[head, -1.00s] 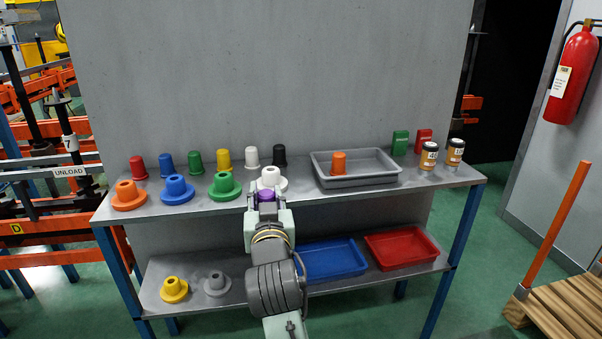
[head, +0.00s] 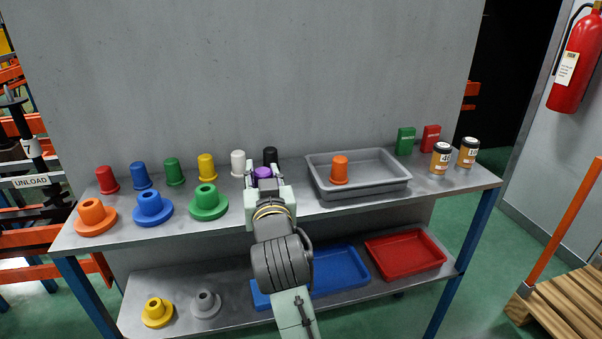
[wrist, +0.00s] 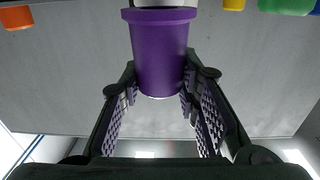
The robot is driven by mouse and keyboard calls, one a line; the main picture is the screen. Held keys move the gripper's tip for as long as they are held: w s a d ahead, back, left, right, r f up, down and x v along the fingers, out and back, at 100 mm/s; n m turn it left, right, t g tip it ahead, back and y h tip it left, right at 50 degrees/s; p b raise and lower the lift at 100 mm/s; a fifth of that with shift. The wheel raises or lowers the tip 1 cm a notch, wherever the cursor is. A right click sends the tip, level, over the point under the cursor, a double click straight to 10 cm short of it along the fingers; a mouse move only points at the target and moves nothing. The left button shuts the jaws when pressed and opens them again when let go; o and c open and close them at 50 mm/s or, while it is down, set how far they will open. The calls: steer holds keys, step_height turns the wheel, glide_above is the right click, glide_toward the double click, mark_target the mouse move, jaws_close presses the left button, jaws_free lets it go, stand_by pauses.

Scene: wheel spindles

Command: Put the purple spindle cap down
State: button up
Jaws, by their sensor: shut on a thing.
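The purple spindle cap (head: 263,173) is upright between the fingers of my gripper (head: 264,184), above the upper shelf. In the wrist view the purple cap (wrist: 160,50) fills the upper middle, with its wide rim toward the top of the picture. My gripper (wrist: 158,85) is shut on its sides there. A white piece (wrist: 165,3) shows at the top edge, just past the rim; I cannot tell whether the cap touches it. In the head view my gripper and wrist hide the shelf spot below the cap.
Several caps, such as the black cap (head: 270,156) and white cap (head: 238,162), line the upper shelf (head: 330,207). A green flanged piece (head: 208,203) stands left of my gripper. A grey tray (head: 400,180) with an orange cap (head: 340,170) is close on the right.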

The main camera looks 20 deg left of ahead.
steer(key=w+d, duration=0.1)
steer(key=w, duration=0.2)
steer(key=w+d+p, duration=0.1)
steer(key=w+d, duration=0.1)
steer(key=w+d+f, duration=0.1)
steer(key=w, duration=0.2)
steer(key=shift+w+d, duration=0.25)
steer(key=shift+w, duration=0.1)
steer(key=f, duration=0.1)
steer(key=f+p, duration=0.1)
steer(key=w+f, duration=0.1)
steer(key=shift+d+f, duration=0.1)
steer(key=shift+d, duration=0.15)
steer(key=shift+f, duration=0.2)
steer(key=shift+f, duration=0.2)
steer(key=o, duration=1.1)
steer(key=shift+c, duration=0.2)
steer(key=shift+r, duration=0.15)
